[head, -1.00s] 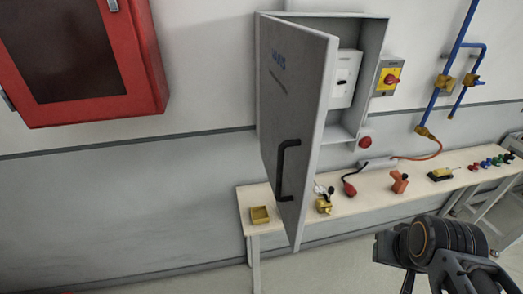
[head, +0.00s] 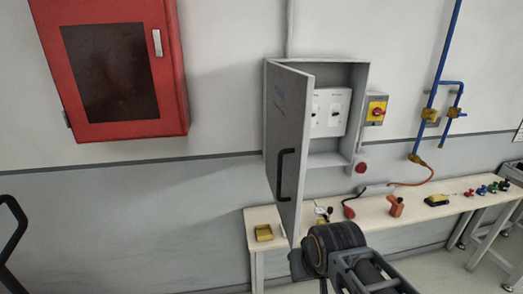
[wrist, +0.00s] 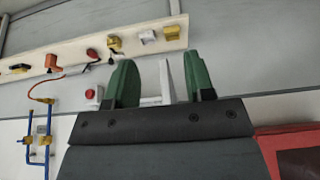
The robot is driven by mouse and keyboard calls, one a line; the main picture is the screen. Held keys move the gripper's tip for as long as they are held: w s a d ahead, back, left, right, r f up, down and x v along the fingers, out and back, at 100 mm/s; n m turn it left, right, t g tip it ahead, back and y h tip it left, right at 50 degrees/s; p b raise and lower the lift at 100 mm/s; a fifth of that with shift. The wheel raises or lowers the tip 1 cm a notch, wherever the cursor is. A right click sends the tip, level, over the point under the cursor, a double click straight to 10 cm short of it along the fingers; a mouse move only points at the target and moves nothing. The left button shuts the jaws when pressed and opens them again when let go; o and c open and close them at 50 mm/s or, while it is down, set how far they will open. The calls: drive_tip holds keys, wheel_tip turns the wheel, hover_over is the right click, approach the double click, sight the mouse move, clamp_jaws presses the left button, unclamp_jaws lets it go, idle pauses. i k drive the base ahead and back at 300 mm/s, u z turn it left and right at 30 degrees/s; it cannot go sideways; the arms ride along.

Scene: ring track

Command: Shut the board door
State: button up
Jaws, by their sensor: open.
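The board door (head: 290,150) is a grey panel hinged at the left side of the grey wall box (head: 355,110). It stands wide open, swung out toward me. Its black bar handle (head: 284,174) is on the face turned left. White switch units (head: 331,112) show inside the box. My arm's end is just right of the door's lower corner in the head view, with its fingers hidden there. In the wrist view my gripper (wrist: 158,62) is open, its green fingers apart. Pale strips show between them; I cannot tell what they are. I see no contact with the handle.
A bench (head: 375,212) with small items runs along the wall below the box. A red cabinet (head: 112,70) hangs at the left. A yellow switch with a red knob (head: 376,110) and blue pipes (head: 437,85) are at the right.

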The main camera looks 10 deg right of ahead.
sight(289, 90)
drive_tip(key=k, duration=1.1)
drive_tip(key=u, duration=1)
drive_tip(key=i, duration=1.15)
drive_tip(key=u, duration=0.2)
